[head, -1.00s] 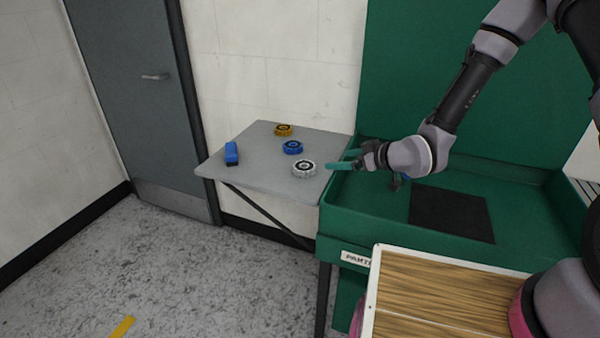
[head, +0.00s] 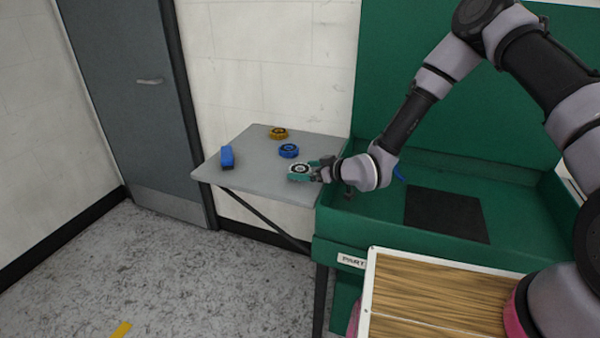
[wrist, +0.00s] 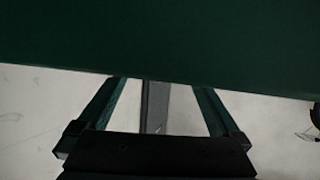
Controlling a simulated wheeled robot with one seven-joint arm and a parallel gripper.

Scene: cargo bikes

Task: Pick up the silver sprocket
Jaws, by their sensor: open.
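The silver sprocket (head: 300,169) lies flat near the front right edge of the small grey table. My gripper (head: 304,169) reaches in from the right at table height, with its teal fingers at the sprocket, one on the far side and one on the near side. The jaws are open, and I cannot tell whether either finger touches it. In the wrist view my open fingers (wrist: 160,95) show apart, and the sprocket does not show there.
A blue sprocket (head: 288,151), a gold sprocket (head: 278,133) and a blue block (head: 227,156) lie on the grey table (head: 255,176). The green parts washer (head: 375,215) adjoins the table at right. A wood-topped board (head: 430,300) is in front.

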